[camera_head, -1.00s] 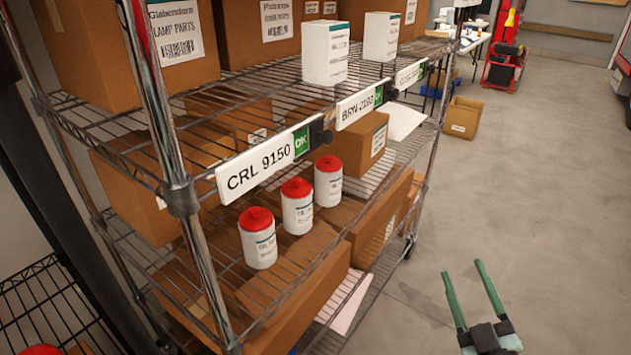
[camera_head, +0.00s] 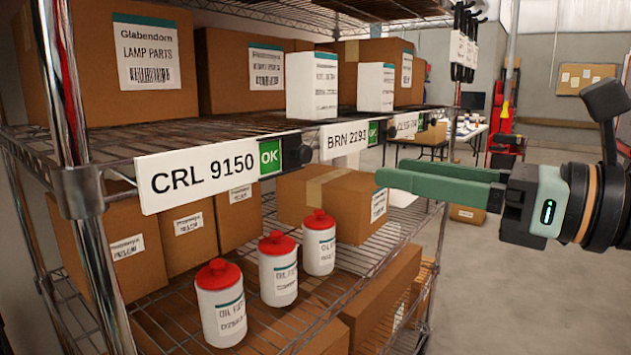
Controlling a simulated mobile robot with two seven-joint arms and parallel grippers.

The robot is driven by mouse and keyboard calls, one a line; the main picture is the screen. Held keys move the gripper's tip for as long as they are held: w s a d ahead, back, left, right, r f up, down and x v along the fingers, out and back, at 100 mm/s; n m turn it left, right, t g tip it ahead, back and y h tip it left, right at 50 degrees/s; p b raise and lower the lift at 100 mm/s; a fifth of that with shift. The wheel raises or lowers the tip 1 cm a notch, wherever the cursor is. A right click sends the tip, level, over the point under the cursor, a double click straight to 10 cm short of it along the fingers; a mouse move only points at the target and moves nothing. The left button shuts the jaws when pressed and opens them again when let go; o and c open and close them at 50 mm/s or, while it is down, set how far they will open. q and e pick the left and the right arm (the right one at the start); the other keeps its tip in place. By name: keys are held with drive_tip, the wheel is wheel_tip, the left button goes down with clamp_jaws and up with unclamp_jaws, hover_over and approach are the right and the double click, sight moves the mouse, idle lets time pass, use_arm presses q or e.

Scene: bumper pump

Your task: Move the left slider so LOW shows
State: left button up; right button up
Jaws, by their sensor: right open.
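The left slider sits on the shelf-edge label CRL 9150 (camera_head: 203,177). Its small window (camera_head: 270,157) is green and reads OK. A black knob (camera_head: 296,152) stands at the label's right end. My right gripper (camera_head: 382,179) comes in from the right with its green fingers pointing left, to the right of this knob and a little lower in the picture, apart from it. It is open and empty; the two fingers overlap from this side. My left gripper is not in view.
A second label, BRN 2193 (camera_head: 344,139), also shows green OK; a third label (camera_head: 406,125) is partly seen behind it. Red-capped white bottles (camera_head: 278,270) stand on the lower shelf. White boxes (camera_head: 313,86) and cartons fill the upper shelf.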

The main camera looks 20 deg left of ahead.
sight(308, 155)
drive_tip(key=x, duration=1.2)
drive_tip(key=shift+w+a+r, duration=0.1)
drive_tip(key=shift+w, duration=0.15)
clamp_jaws()
idle(1.0)
